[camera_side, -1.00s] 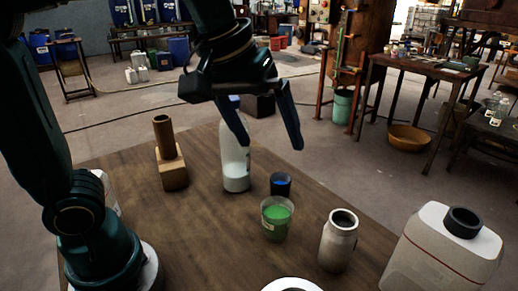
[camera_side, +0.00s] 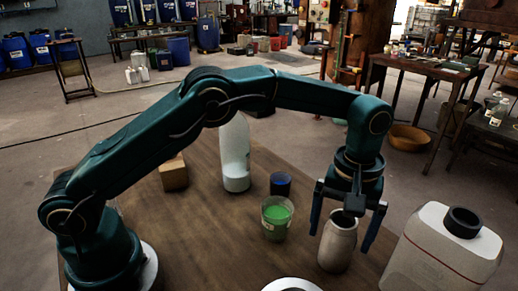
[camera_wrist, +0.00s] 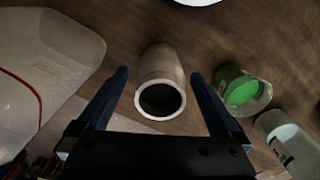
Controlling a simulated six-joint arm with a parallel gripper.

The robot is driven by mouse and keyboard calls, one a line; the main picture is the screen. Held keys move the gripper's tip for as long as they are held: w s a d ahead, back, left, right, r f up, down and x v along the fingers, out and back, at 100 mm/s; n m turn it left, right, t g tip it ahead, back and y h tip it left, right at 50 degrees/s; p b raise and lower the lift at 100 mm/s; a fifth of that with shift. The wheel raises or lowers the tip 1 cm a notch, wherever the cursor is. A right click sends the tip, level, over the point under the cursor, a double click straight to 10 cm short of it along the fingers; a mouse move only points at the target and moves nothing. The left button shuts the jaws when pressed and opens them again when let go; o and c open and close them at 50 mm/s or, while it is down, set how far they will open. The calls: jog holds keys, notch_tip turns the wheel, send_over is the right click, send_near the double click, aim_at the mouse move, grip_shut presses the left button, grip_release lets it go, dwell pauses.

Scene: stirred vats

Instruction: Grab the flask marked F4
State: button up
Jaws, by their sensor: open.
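A pale metallic flask (camera_side: 338,246) with a dark open mouth stands upright at the front right of the wooden table. I cannot read any F4 mark on it. It also shows in the wrist view (camera_wrist: 162,66), mouth towards the camera. My gripper (camera_side: 340,242) points down over this flask, one finger on each side of it. In the wrist view my gripper (camera_wrist: 159,73) is open, with a gap between each finger and the flask. The palm is just above the flask's mouth. My gripper holds nothing.
A big white jug (camera_side: 432,252) stands close on the right. A beaker of green liquid (camera_side: 277,218), a dark blue cup (camera_side: 281,184) and a tall white bottle (camera_side: 235,160) stand to the left. A wooden block (camera_side: 174,174) is further left. The table's middle left is clear.

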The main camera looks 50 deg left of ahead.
aim_at(336, 248)
jog(key=shift+f, duration=2.2)
jog(key=c, duration=1.3)
